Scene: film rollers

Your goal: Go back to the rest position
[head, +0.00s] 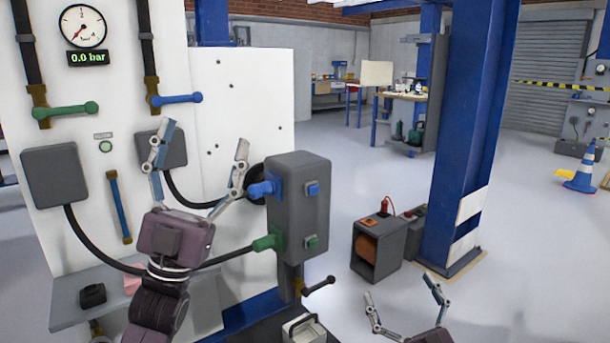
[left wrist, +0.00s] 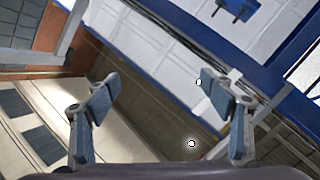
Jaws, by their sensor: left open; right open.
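My left gripper (head: 200,160) is open and empty in the head view, raised in front of the white panel (head: 243,85). Its two fingers stand wide apart and point up. In the left wrist view the open fingers (left wrist: 160,100) have nothing between them but background. My right gripper (head: 408,300) shows at the bottom of the head view, right of centre. Its fingers are apart and empty, over the floor; the rest of that arm is out of frame.
A grey box (head: 300,205) with blue and green connectors stands right of my left gripper. A gauge (head: 82,27) above a display reads 0.0 bar. A shelf (head: 70,300) juts out below the panel. A blue column (head: 470,130) and a grey cabinet (head: 372,250) stand right. Floor beyond is open.

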